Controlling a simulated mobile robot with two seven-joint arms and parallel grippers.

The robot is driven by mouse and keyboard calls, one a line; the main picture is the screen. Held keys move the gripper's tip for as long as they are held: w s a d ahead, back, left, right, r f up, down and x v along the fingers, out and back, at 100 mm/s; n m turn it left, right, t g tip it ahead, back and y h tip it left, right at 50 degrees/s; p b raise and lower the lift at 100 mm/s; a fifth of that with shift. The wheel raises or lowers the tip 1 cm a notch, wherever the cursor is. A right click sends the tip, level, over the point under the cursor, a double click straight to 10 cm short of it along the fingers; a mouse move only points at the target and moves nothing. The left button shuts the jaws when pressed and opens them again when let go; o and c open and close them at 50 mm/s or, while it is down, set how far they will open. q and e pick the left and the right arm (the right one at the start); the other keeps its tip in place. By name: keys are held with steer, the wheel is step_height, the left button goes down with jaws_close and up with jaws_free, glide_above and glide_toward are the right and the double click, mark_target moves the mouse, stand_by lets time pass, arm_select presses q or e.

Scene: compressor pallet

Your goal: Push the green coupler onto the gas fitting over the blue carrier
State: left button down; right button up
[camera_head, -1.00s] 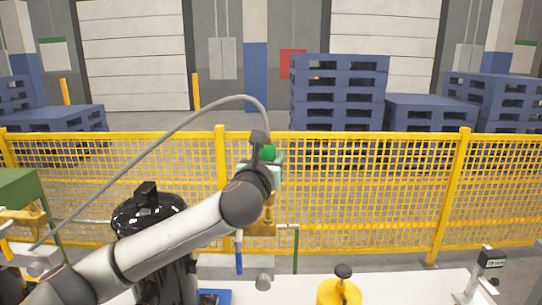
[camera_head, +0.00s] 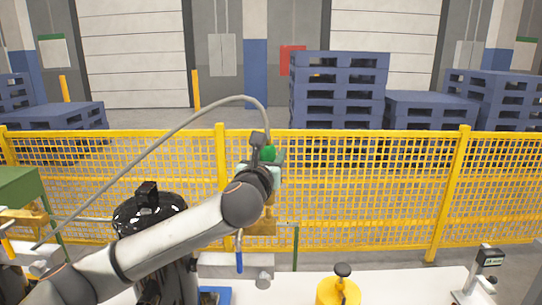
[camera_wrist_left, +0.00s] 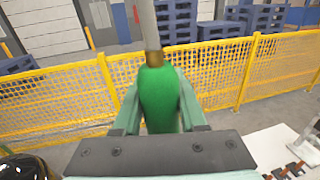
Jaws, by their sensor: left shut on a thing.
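My left gripper (camera_head: 268,163) is shut on the green coupler (camera_head: 268,153), held upright in the air above the work table. The coupler fills the space between the jaws in the left wrist view (camera_wrist_left: 160,98). A grey hose (camera_head: 180,122) with a brass-coloured end joins its top and arcs down to the left. A glossy black compressor (camera_head: 140,212) stands behind my left forearm. A blue edge, apparently the blue carrier (camera_head: 222,297), shows beside its base. I cannot make out the gas fitting; my arm may hide it. My right gripper is out of view.
A yellow bracket (camera_head: 262,228) and a blue-handled lever (camera_head: 238,255) are below the gripper. A yellow mesh fence (camera_head: 370,190) runs behind.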

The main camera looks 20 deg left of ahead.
arm_select(q)
steer(key=shift+r, duration=0.1)
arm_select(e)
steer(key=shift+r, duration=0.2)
arm_select(q)
steer(key=shift+p, duration=0.35)
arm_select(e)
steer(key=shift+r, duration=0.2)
arm_select(q)
steer(key=shift+f+b, duration=0.7)
steer(key=shift+f, duration=1.25)
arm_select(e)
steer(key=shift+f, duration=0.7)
arm_select(q)
steer(key=shift+c, duration=1.9)
jaws_free()
steer(key=shift+f, duration=0.1)
steer(key=shift+s+d+p, duration=0.1)
steer(key=shift+s+p, duration=0.3)
steer(key=shift+s, duration=0.25)
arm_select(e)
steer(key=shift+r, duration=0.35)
arm_select(q)
steer(key=s, duration=1.1)
steer(key=shift+s+d+p, duration=0.15)
steer(key=shift+d+p, duration=0.15)
steer(key=shift+d, duration=0.05)
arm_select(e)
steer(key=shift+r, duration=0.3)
